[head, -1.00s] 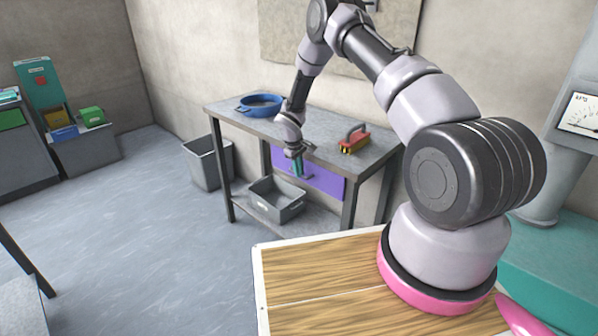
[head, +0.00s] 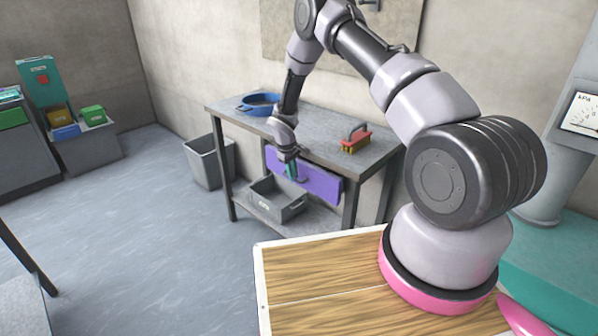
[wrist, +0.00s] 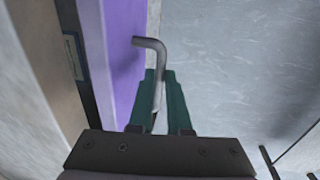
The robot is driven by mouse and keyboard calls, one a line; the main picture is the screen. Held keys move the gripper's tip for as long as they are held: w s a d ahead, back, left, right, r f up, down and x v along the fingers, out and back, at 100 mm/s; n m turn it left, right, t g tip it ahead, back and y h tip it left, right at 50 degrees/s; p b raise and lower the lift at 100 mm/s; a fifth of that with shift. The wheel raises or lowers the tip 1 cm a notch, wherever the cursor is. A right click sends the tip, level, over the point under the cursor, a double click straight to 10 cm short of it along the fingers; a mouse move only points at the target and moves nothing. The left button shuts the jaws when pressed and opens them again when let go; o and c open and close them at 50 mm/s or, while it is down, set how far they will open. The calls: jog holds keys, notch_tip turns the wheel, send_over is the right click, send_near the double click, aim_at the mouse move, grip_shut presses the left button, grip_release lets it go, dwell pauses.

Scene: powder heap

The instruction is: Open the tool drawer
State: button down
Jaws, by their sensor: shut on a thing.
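The tool drawer has a purple front (head: 322,184) under the grey workbench top; it also shows at the left of the wrist view (wrist: 112,50). Its bent grey metal handle (wrist: 149,43) stands out from the front. My gripper (head: 291,172) is at the drawer front, left of its middle. In the wrist view its green fingers (wrist: 160,82) are shut on the handle, one on each side of the bar. A dark gap shows behind the purple front, so the drawer stands slightly out. Its inside is hidden.
A blue pan (head: 259,103) and a red and yellow brush (head: 356,140) are on the workbench (head: 320,140). A grey bin (head: 278,200) sits on the low shelf below the drawer. A grey waste bin (head: 209,162) stands left of the bench. The floor in front is clear.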

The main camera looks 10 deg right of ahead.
jog(key=s+a, duration=1.2)
jog(key=a, duration=0.5)
jog(key=shift+s+a, duration=0.2)
jog(key=shift+s, duration=0.15)
jog(key=c, duration=0.9)
grip_release()
jog(key=shift+o, duration=0.2)
jog(key=shift+r, duration=0.1)
notch_tip(320, 180, up, 10)
jog(key=s+a, duration=0.1)
jog(key=shift+a+r, duration=0.25)
jog(key=shift+a, duration=0.1)
jog(key=shift+s, duration=0.1)
